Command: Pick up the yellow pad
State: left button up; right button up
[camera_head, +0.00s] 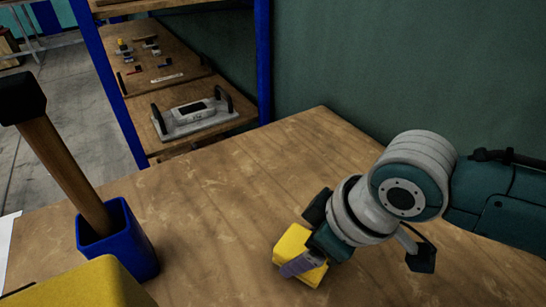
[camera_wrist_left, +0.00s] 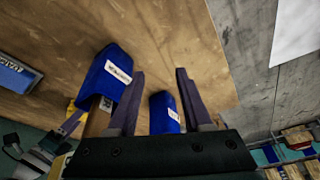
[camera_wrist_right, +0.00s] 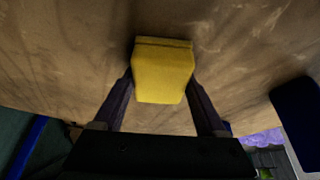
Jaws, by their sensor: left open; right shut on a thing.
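The yellow pad (camera_head: 292,243) is a small block over the wooden table, left of my right arm in the head view. My right gripper (camera_head: 300,262) points down and is shut on it. In the right wrist view the yellow pad (camera_wrist_right: 163,75) sits between the two fingers of my right gripper (camera_wrist_right: 162,88), which touch its sides. I cannot tell whether the pad touches the table. My left gripper (camera_wrist_left: 160,72) is open and empty in the left wrist view; it does not show in the head view.
A blue holder (camera_head: 140,245) with a wooden-handled hammer (camera_head: 65,170) stands at the left of the table. A yellow object (camera_head: 85,288) fills the bottom left corner. A shelf unit (camera_head: 262,60) stands behind the table. The table middle (camera_head: 220,215) is clear.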

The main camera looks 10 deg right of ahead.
jog(key=shift+c, duration=0.4)
jog(key=shift+r, duration=0.35)
notch_tip(320, 180, up, 19)
jog(key=p, duration=0.4)
jog(key=shift+r, duration=0.2)
jog(key=o, duration=0.9)
jog(key=c, duration=0.7)
jog(key=shift+o, duration=0.2)
